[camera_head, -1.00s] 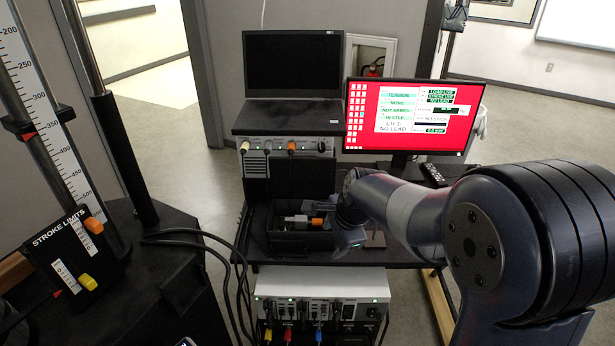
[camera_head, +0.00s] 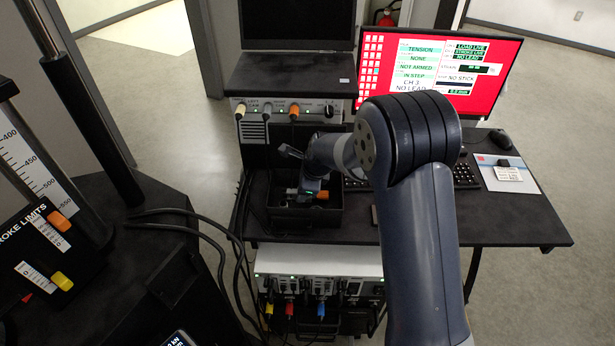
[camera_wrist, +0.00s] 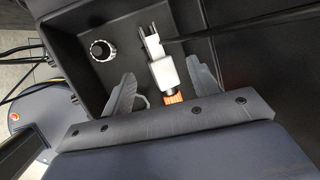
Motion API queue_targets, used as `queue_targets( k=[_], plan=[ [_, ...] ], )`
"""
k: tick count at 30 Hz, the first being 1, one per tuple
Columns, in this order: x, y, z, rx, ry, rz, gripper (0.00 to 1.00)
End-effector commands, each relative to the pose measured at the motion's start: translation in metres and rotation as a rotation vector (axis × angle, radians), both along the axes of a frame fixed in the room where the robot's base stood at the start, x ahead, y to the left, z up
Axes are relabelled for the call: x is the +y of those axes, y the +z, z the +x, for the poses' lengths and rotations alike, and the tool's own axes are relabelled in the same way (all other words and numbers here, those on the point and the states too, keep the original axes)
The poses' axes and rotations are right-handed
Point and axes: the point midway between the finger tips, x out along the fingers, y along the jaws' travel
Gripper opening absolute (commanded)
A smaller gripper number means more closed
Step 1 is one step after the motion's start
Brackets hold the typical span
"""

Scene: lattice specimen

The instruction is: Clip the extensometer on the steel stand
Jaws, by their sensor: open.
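A small clip-on device with a pale grey body, thin prongs and an orange end, which looks like the extensometer (camera_wrist: 165,72), lies in a black open box. In the head view, its orange end (camera_head: 321,195) shows beside my gripper (camera_head: 308,198). In the wrist view my gripper (camera_wrist: 163,78) is open, one finger on each side of the body, with gaps visible. The fingers do not grip it. A short silver cylinder with a dark hollow top (camera_wrist: 101,50) stands in the box, to the left. I cannot make out the steel stand for certain.
The black box (camera_head: 333,220) has raised walls close around the gripper. It sits on a black desk (camera_head: 400,229) with a monitor (camera_head: 490,75) and keyboard behind. Dark cables (camera_head: 205,225) hang at the left. The stroke limits panel (camera_head: 40,255) stands at far left.

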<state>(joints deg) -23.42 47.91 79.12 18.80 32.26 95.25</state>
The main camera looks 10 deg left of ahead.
Motion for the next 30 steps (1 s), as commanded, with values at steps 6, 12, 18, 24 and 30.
queue_targets(
  k=[6,12,18,24,30],
  plan=[
    [0.008,-0.023,0.007,0.0,0.002,-0.001,0.57],
    [0.01,-0.03,0.008,-0.001,0.002,-0.001,0.57],
    [0.01,-0.03,0.009,-0.001,0.002,-0.001,0.57],
    [0.01,-0.03,0.009,0.0,0.001,0.0,0.43],
    [0.01,-0.03,0.009,0.0,0.001,0.0,0.26]
  ],
)
